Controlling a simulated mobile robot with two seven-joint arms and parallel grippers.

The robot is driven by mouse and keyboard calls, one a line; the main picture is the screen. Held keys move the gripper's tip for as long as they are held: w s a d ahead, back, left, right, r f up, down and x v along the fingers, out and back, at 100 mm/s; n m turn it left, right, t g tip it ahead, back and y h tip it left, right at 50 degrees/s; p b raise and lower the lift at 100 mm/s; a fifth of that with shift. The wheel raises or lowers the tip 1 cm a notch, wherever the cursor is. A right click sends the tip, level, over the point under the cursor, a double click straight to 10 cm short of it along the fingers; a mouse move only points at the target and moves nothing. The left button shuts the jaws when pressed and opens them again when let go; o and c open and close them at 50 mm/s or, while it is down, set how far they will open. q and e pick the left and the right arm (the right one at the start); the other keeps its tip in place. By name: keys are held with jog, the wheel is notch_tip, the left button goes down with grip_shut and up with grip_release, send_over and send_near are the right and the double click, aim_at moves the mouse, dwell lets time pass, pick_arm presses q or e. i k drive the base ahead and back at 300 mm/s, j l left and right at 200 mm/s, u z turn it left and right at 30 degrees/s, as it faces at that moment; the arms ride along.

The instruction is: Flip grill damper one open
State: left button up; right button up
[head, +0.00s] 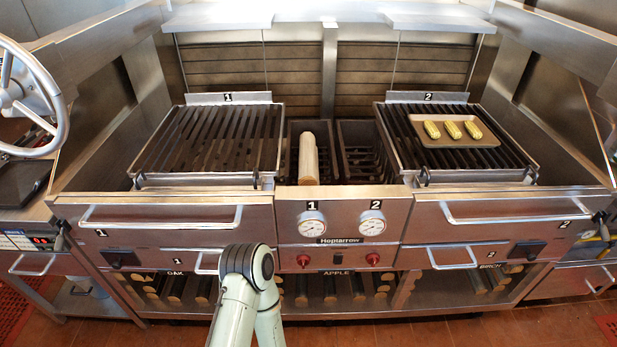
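Grill one is the left grill grate (210,140), with a plate marked 1 (228,97) behind it. Below it is a wide front panel marked 1 with a long bar handle (160,222). Lower down, a black fitting (122,259) sits on the left of a panel also marked 1, but no part is labelled as a damper, so I cannot tell for sure which part it is or its position. A pale arm link of mine rises at bottom centre and covers part of the lower front. Neither gripper shows.
Grill two (510,150) on the right holds a tray (470,140) with three corn cobs. A log (308,160) lies between the grills. Two gauges and red knobs are on the centre panel. Wood racks lie below. A wheel (35,95) stands at left.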

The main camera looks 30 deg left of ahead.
aim_at(118, 260)
jog(key=u, duration=2.65)
jog(key=i+j+z, duration=0.1)
jog(key=i+j, duration=0.3)
jog(key=i+j+z, duration=0.1)
jog(key=i+j, duration=0.3)
jog(key=i+j+z, duration=0.1)
jog(key=i+j, duration=0.25)
jog(key=j, duration=0.2)
jog(key=i+j, duration=0.35)
jog(key=j, duration=0.15)
jog(key=i+j+z, duration=0.15)
jog(key=i+j, duration=0.2)
jog(key=j, duration=0.15)
jog(key=i+l, duration=0.1)
jog(key=l, duration=0.55)
jog(key=i, duration=0.05)
